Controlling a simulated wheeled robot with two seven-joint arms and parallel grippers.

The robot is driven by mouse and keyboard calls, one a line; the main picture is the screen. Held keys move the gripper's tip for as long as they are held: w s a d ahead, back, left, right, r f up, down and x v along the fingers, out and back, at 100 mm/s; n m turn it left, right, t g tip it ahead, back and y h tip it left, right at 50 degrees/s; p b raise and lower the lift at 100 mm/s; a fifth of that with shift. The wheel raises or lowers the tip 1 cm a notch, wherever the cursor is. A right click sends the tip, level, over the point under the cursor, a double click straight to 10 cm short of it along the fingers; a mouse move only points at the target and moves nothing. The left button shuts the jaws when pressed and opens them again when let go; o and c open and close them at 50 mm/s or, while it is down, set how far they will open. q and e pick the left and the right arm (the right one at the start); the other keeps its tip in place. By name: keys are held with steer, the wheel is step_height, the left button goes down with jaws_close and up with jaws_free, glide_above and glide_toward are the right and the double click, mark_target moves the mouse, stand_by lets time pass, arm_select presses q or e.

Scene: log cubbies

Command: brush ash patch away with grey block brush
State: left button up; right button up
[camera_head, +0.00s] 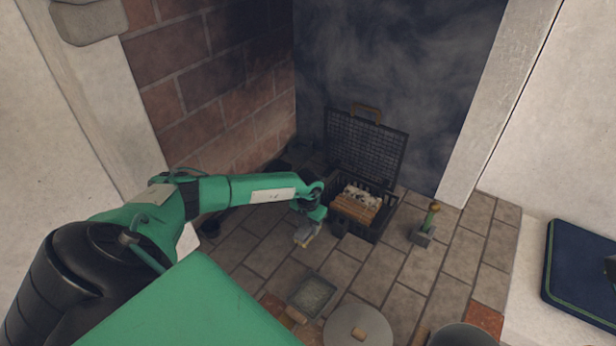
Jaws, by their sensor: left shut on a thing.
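My left gripper (312,218) reaches in from the left over the tiled floor, in front of the open basket. It is shut on a small pale grey block with a yellowish edge (305,236), which looks like the grey block brush. Its underside is hidden, and I cannot tell whether it touches the tiles. Another grey block with an upright green handle and yellowish top (424,236) stands on the floor right of the basket. I cannot make out a distinct ash patch; the back wall (400,70) is dark and smoky.
An open dark basket (367,150) holds logs (356,205). In front lie a grey textured pan (311,294) with a wooden handle and a round lid (358,328). A dark blue mat (580,275) lies at right. Brick wall (205,75) bounds the left.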

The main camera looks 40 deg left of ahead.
arm_select(q)
steer(key=s+d+p, duration=0.6)
steer(key=s, duration=0.1)
steer(key=shift+p, duration=0.35)
steer(key=shift+s+d, duration=0.1)
